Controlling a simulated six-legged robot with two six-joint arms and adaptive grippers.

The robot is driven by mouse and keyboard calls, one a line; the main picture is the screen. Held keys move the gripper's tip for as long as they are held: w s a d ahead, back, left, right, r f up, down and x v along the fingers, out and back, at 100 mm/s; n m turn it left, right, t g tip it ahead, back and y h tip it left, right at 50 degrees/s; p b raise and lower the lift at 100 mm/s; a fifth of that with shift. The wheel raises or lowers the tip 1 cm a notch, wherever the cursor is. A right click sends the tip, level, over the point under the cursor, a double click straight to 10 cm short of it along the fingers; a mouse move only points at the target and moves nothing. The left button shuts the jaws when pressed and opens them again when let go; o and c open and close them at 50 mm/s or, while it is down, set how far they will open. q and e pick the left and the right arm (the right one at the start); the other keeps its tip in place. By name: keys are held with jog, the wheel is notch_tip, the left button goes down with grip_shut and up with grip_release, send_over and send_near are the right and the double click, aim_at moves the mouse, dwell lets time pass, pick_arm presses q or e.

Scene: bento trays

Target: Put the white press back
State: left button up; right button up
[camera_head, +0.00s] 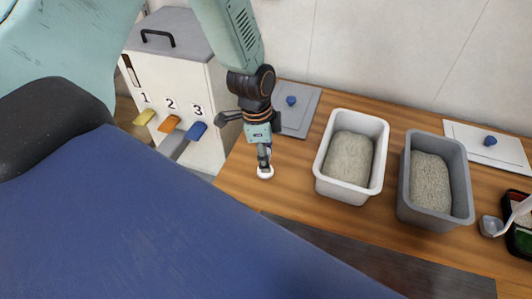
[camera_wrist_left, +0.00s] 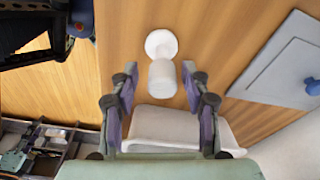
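The white press shows in the left wrist view (camera_wrist_left: 162,75) as a round disc with a short cylinder handle. In the head view only its white disc (camera_head: 265,174) shows, on the wooden table left of the white tub; the gripper hides the rest. My left gripper (camera_head: 264,158) points down right over it. In the wrist view the two fingers (camera_wrist_left: 160,88) are apart, one on each side of the handle, with gaps visible on both sides. My right gripper is in neither view.
A white tub (camera_head: 379,128) and a grey tub (camera_head: 406,178) hold grain. Lids with blue knobs (camera_head: 291,101) (camera_head: 489,141) lie behind. A numbered white cabinet (camera_head: 212,147) stands left. A ladle (camera_head: 490,226) and dark bento tray (camera_head: 510,243) sit right.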

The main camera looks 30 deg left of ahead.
pick_arm(q)
jog(key=shift+w+f, duration=0.1)
jog(key=shift+w, duration=0.05)
jog(key=shift+r, duration=0.3)
notch_tip(320, 180, up, 12)
jog(key=s+a+p, duration=0.1)
jog(key=shift+a+f+p, duration=0.15)
jog(key=shift+p, duration=0.25)
